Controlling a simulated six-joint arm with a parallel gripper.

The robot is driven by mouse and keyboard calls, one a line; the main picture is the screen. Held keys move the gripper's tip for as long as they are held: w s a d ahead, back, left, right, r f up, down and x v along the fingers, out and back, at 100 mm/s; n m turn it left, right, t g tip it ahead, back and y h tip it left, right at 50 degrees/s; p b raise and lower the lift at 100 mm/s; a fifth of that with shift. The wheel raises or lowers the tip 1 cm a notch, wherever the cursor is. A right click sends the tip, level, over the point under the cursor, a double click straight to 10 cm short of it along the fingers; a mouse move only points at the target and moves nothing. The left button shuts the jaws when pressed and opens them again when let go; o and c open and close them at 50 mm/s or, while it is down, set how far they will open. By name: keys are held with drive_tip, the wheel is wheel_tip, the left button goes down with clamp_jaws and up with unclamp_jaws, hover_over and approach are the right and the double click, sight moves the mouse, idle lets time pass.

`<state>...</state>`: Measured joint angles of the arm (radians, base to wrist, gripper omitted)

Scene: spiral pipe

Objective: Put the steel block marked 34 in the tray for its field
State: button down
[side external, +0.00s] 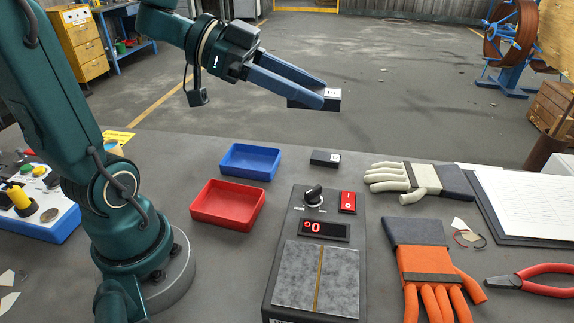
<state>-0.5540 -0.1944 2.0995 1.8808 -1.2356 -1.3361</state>
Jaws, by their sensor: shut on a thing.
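My gripper (318,93) is raised above the far side of the table. Its blue fingers are shut on a dark block (331,104) with a white label, held well clear of the surface. The label's marking is too small to read. A second dark block (323,159) with a white label lies on the table behind the grey device; its marking is also unreadable. A blue tray (250,176) and a red tray (228,221) stand on the table to the left of that block, the blue one farther back. Both look empty.
A grey device (320,255) with a knob, red switch, lit red display and grey pad with a yellow line stands front centre. Gloves, a white one (405,180) and an orange one (425,265), pliers (530,282) and a clipboard (528,205) lie right.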

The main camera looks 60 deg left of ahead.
drive_tip(key=w+a+r+n+t+y, duration=0.2)
drive_tip(key=a+n+t+y, duration=0.1)
drive_tip(key=a+n+y, duration=0.25)
drive_tip(key=s+d+f+m+g+h, duration=0.1)
drive_tip(key=d+m+h, duration=0.1)
drive_tip(key=d+f+m+g+h, duration=0.1)
drive_tip(key=d+m+g+h, duration=0.1)
drive_tip(key=m, duration=0.1)
drive_tip(key=s+d+f+m+g+h, duration=0.1)
drive_tip(key=d+m+h, duration=0.1)
drive_tip(key=h, duration=0.1)
drive_tip(key=shift+s+d+f+m+g, duration=0.15)
drive_tip(key=shift+s+d+m+g, duration=0.1)
drive_tip(key=shift+s+g, duration=0.15)
drive_tip(key=s+f+m+g+h, duration=0.2)
drive_tip(key=s+f+m+g, duration=0.2)
drive_tip(key=f+m+g, duration=0.2)
drive_tip(key=shift+a+f+m+g, duration=0.15)
drive_tip(key=shift+a+m+g, duration=0.25)
drive_tip(key=shift+g, duration=0.5)
drive_tip(key=shift+d+h, duration=0.15)
drive_tip(key=shift+h, duration=0.1)
hover_over(312, 268)
wheel_tip(312, 268, down, 7)
drive_tip(key=shift+r, duration=0.1)
drive_tip(key=shift+f, duration=1.9)
drive_tip(key=shift+f, duration=0.1)
